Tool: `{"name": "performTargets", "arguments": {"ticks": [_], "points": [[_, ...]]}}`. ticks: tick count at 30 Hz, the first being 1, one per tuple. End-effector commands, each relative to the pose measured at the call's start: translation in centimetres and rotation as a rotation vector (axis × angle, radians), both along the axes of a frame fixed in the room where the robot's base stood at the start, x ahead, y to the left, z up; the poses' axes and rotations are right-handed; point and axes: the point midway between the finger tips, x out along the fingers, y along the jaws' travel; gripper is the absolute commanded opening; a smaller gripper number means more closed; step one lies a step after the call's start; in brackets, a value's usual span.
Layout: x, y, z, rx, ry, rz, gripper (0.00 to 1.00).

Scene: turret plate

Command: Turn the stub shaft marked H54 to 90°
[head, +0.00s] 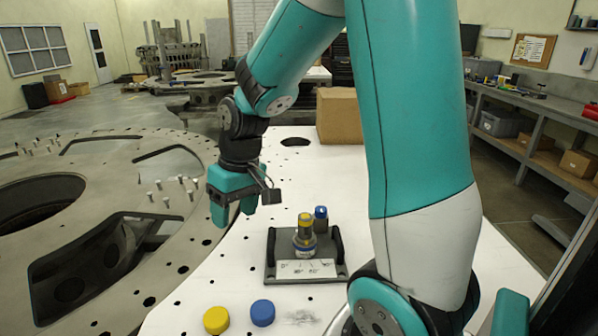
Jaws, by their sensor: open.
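A dark grey base plate (336,270) with two black side handles lies on the white table. A stub shaft with a yellow top (305,222) stands upright on it, in a metal collar with a blue band. A second, blue-topped post (321,213) stands just behind it to the right. A white label (306,268) lies in front; its marks are too small to read, so I cannot tell which shaft is H54. My gripper (233,215) is open and empty, pointing down, to the left of the plate and apart from the shafts.
A yellow disc (216,320) and a blue disc (262,313) lie on the white table (200,290) near its front. A cardboard box (339,116) stands at the back. A large grey metal ring structure (90,150) fills the left. My arm covers the right of the table.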

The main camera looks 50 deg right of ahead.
Motion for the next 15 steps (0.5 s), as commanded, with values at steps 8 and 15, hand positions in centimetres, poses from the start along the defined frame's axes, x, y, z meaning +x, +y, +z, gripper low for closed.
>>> {"name": "performTargets", "arguments": {"ticks": [8,15], "points": [[0.4,-17.2,-3.0,-0.106,0.108,-0.386,0.60],[-0.8,-20.9,-4.7,-0.131,0.136,-0.464,0.60]]}}
